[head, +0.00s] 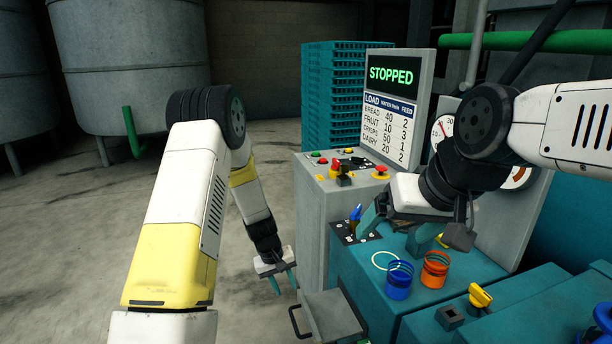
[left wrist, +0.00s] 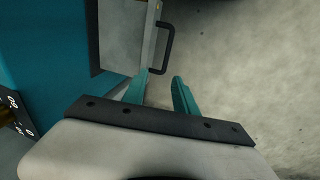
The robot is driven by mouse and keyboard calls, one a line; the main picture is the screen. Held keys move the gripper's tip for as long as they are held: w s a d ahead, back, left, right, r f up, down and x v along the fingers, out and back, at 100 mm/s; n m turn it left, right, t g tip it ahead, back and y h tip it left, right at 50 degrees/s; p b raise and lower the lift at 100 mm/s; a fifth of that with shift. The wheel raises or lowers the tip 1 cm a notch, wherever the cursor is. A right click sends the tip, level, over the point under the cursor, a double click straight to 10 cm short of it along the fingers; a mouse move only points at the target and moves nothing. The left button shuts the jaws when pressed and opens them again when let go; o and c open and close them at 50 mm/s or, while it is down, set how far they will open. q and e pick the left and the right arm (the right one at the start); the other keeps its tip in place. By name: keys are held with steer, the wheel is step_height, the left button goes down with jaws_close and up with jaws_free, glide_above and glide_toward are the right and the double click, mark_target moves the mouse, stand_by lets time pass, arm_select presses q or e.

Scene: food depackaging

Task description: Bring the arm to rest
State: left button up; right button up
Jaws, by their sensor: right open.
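My left arm hangs down in the head view. Its left gripper (head: 284,287) points at the floor beside the grey drawer box (head: 334,318), with its teal fingers apart and nothing between them. In the left wrist view the left gripper (left wrist: 163,76) is also empty, near the black handle (left wrist: 165,45) of that box. My right arm reaches in from the right. Its right gripper (head: 390,244) is open and empty over the teal machine top (head: 350,262), above and behind the blue cup. The wrist hides part of the panel behind it.
A blue cup (head: 399,280) and an orange cup (head: 435,269) stand on the teal top near a white ring (head: 385,260). A yellow-handled lever (head: 480,296) is at right. A control box (head: 335,165) and a "STOPPED" screen (head: 391,75) stand behind. The floor (head: 60,250) at left is clear.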

arm_select(q)
steer(key=s+a+r+m+t, duration=0.1)
steer(key=s+r, duration=0.3)
steer(key=r, duration=0.9)
steer(key=s+a+r+m+t, duration=0.1)
steer(key=s+r+t, duration=0.15)
steer(key=r, duration=1.15)
steer(key=s+a+r+m, duration=0.1)
steer(key=s+a+r, duration=0.1)
steer(key=s+r, duration=0.3)
steer(key=s+a+r+t, duration=0.1)
steer(key=s+a+r, duration=0.2)
steer(key=s, duration=1)
step_height(320, 180, up, 3)
steer(key=shift+s+f+m, duration=0.1)
steer(key=shift+s+m, duration=0.25)
steer(key=shift+m, duration=0.05)
